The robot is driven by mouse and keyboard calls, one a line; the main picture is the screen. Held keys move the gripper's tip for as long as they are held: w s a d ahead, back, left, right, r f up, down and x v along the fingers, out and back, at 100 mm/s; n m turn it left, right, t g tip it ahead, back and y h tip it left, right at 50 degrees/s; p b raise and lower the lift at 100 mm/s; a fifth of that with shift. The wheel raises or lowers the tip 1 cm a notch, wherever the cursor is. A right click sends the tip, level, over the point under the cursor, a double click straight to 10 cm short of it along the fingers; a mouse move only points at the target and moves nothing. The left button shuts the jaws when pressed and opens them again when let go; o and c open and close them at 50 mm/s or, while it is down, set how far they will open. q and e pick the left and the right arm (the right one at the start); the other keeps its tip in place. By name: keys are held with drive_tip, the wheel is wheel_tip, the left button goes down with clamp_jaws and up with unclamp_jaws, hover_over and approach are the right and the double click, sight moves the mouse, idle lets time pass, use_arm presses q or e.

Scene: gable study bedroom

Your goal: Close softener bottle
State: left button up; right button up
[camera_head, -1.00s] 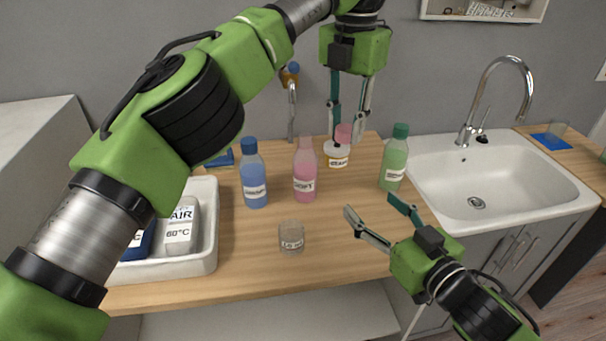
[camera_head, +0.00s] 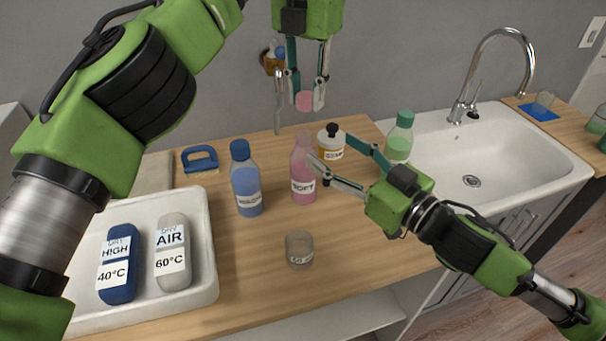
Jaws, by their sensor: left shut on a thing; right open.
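The pink softener bottle (camera_head: 303,188), labelled "SOFT", stands upright on the wooden counter, its top without a cap. My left gripper (camera_head: 305,88) is shut on the pink cap (camera_head: 304,102) and holds it in the air above the bottle, clear of its neck. My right gripper (camera_head: 330,151) is open. Its fingers point left towards the upper part of the bottle, and the nearer finger overlaps the bottle's right edge in the picture. I cannot tell whether it touches.
A blue bottle (camera_head: 247,190) stands left of the softener, a jar with a dark top (camera_head: 331,148) and green bottle (camera_head: 399,145) to the right. A clear cup (camera_head: 299,248) stands in front. A white tray (camera_head: 207,250) is at left, a sink (camera_head: 500,150) at right.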

use_arm(q)
drive_tip(key=shift+w+a+f, duration=0.15)
drive_tip(key=shift+w+a, duration=0.05)
use_arm(e)
drive_tip(key=f, duration=0.1)
approach(304, 168)
drive_tip(key=w, duration=0.4)
drive_tip(key=x, duration=0.8)
drive_tip(key=shift+s+a+f, duration=0.2)
drive_tip(key=shift+s+f, duration=0.05)
drive_tip(key=shift+f, duration=0.25)
drive_tip(key=c, duration=1.7)
use_arm(q)
drive_tip(key=shift+f, duration=2.45)
drive_tip(key=shift+f, duration=0.9)
